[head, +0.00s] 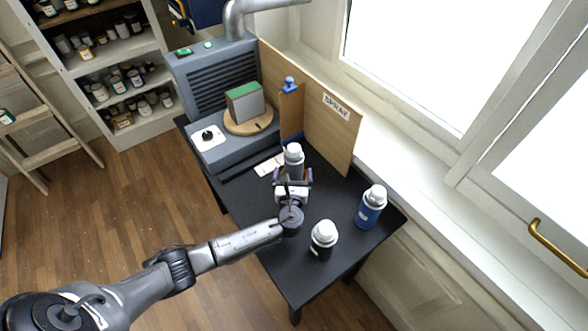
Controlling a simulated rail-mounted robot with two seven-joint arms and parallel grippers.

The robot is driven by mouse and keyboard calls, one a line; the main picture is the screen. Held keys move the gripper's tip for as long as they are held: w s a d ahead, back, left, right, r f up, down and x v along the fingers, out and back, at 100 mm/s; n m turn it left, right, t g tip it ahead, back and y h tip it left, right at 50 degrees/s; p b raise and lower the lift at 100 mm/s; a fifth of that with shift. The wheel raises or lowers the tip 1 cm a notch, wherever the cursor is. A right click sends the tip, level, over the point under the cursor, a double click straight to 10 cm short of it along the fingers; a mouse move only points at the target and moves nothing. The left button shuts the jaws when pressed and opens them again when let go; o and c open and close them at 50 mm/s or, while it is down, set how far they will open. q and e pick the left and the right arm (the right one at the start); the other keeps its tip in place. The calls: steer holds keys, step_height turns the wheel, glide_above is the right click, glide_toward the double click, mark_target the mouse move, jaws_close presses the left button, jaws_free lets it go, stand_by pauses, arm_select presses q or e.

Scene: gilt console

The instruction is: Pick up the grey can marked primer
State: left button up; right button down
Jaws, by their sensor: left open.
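A grey can with a white cap (293,160) stands upright on the black table (290,262), near the wooden board. Its lower part is hidden behind my gripper, and I can read no marking on it. My left gripper (293,176) is open, with its fingers pointing at the grey can and one on each side of its lower part in the picture. I cannot tell whether they touch it. My right gripper is not in view.
A black can (322,246) and a blue can (368,211), both white-capped, stand right of my arm. A wooden board marked SPRAY (335,135) rises behind the grey can. A grey booth (205,80) with a round turntable (262,124) holding a block stands behind left.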

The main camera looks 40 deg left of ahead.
mark_target(294, 161)
arm_select(q)
steer(key=shift+x, duration=2.6)
steer(key=shift+r, duration=0.15)
steer(key=shift+c, duration=0.4)
steer(key=c, duration=1.2)
